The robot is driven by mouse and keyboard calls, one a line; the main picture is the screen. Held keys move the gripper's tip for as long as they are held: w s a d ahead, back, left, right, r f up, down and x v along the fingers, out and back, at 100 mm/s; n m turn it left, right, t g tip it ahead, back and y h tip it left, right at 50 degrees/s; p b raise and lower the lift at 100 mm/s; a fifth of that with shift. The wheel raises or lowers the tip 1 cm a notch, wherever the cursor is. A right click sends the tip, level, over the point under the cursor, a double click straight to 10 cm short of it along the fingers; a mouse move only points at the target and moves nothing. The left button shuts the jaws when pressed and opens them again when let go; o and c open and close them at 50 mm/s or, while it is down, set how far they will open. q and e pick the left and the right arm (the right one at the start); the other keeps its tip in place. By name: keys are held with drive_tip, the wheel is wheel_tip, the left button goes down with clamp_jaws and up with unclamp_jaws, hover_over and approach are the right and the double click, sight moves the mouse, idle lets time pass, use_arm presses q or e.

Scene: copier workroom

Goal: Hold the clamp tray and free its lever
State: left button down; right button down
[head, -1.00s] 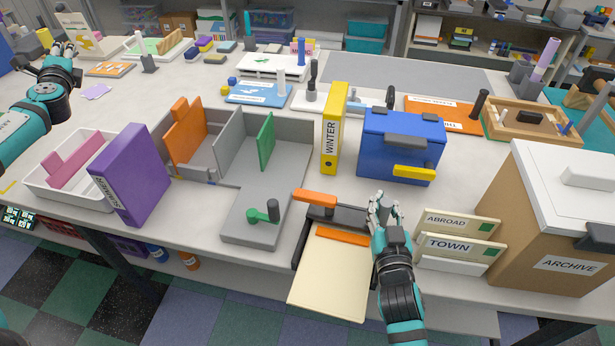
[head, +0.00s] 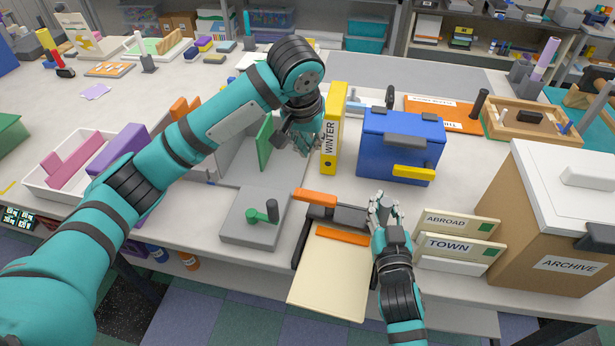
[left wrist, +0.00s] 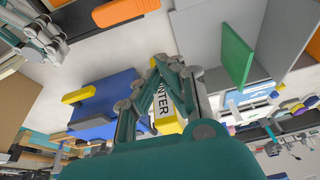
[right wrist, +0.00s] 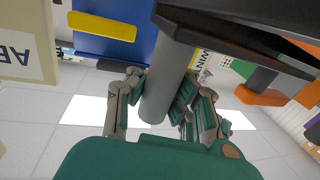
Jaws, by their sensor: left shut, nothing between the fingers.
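The clamp tray (head: 299,250) lies at the front edge of the table, with a cream sheet in it and an orange strip across the sheet. Its orange lever (head: 315,197) is at the back left of the tray; it also shows in the left wrist view (left wrist: 122,10). My right gripper (head: 380,208) is at the tray's back right. In the right wrist view its fingers close on both sides of a grey cylindrical handle (right wrist: 165,85) under a dark part. My left gripper (head: 308,145) is shut and empty above the table, behind the lever and before the yellow WINTER binder (head: 333,130).
A grey fixture (head: 250,225) with a green knob stands left of the tray. A blue box (head: 400,135) stands behind it. ABROAD and TOWN files (head: 455,240) and the ARCHIVE box (head: 550,210) stand right. My left arm hides much of the purple binder (head: 118,150).

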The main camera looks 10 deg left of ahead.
sight(315, 202)
idle(0.3)
use_arm(q)
wheel_tip(315, 202, down, 10)
drive_tip(key=shift+s+r, duration=0.25)
drive_tip(key=shift+s, duration=0.15)
idle(0.4)
